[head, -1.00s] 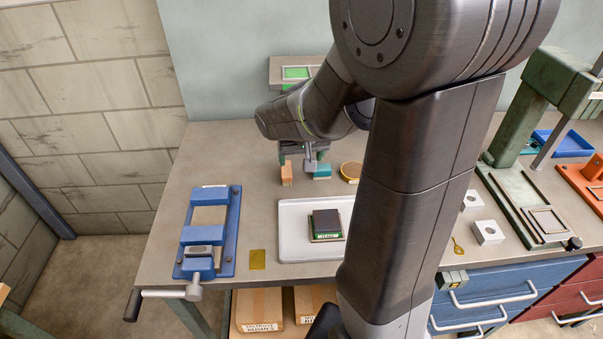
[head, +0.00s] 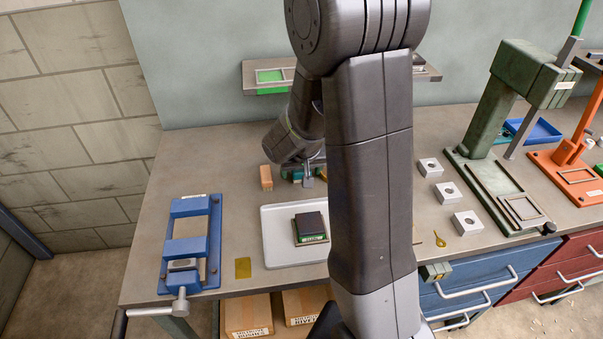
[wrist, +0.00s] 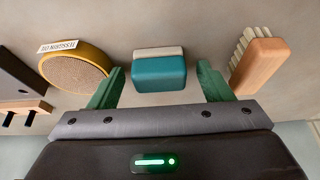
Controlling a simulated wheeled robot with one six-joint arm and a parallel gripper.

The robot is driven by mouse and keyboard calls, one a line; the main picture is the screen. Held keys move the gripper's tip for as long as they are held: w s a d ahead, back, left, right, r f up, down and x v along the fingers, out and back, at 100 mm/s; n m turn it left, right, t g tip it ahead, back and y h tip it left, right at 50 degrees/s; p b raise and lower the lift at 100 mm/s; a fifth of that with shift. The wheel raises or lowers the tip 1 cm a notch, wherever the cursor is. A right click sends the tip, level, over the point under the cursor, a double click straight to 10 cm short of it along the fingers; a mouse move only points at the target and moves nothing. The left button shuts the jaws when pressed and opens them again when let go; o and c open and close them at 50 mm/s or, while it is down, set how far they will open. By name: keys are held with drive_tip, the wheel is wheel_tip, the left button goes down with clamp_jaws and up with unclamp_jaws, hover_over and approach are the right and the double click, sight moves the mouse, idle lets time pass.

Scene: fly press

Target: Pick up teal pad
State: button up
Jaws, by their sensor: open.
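In the wrist view the teal pad (wrist: 159,73) lies on the bench with a pale strip along its far edge. It sits between and a little beyond the two green fingers of my gripper (wrist: 160,85), which are open with a gap on each side. In the head view my arm hides most of the pad and the gripper (head: 304,172); only the gripper's upper part shows above the bench, behind the tray.
A round yellow tin (wrist: 74,68) lies left of the pad and a wooden brush (wrist: 258,66) right of it in the wrist view. A white tray (head: 275,250) holds a dark block (head: 311,225). A blue vise (head: 190,243) stands at the left. A green press (head: 500,100) stands at the right.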

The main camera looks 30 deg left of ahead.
drive_tip(key=c, duration=1.1)
wheel_tip(320, 180, up, 10)
drive_tip(key=shift+r, duration=0.1)
